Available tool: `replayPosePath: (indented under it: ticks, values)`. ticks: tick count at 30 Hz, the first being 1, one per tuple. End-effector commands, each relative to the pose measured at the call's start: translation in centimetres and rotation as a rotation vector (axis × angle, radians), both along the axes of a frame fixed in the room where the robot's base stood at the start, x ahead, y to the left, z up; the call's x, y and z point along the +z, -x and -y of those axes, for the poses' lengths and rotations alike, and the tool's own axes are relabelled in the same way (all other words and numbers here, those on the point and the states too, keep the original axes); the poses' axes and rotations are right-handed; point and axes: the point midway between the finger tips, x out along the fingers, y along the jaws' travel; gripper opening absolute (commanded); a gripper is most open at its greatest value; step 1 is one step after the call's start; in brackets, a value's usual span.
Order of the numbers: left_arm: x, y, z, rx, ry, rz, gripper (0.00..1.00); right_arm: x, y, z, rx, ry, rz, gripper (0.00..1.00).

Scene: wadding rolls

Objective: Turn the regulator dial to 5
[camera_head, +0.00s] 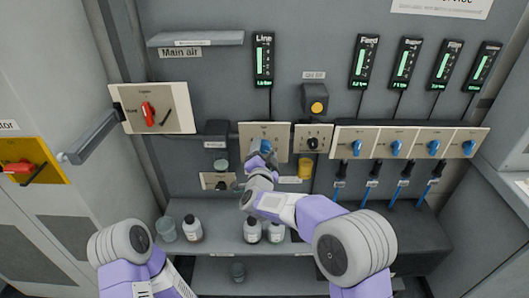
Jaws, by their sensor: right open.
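My right gripper (262,158) is open in front of the lower part of a beige panel (253,131) at the middle of the back wall. A blue handle (265,146) shows on that panel, close behind the gripper. A small beige plate with a black dial (312,143) is just right of it. Another small plate (208,180) with a dark knob is left of the gripper, partly covered by it. I cannot tell which is the regulator dial, nor read any number. Whether the gripper touches anything is unclear.
A long panel with blue valves (396,143) is at right, below several black gauges (363,62). A red switch (149,113) and a grey lever (93,137) are at left. Bottles (192,229) and a cup (166,228) stand on the shelf below.

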Motion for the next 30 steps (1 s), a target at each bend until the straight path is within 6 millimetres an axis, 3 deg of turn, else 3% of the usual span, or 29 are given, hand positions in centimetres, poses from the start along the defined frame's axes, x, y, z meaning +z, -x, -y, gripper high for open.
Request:
replayPosePath:
  ticks: [10,21,30]
  values:
    - [-0.04,0.01,0.0,0.0,0.0,0.0,0.43,-0.05,-0.41,0.05,0.0,0.001,-0.001,0.69]
    - [-0.05,0.01,0.0,0.0,0.0,0.0,0.43,-0.05,-0.39,0.05,0.0,0.001,-0.001,0.13]
    - [0.23,0.01,0.0,0.0,0.0,0.0,0.43,-0.03,-0.36,-0.01,0.001,0.04,-0.002,0.13]
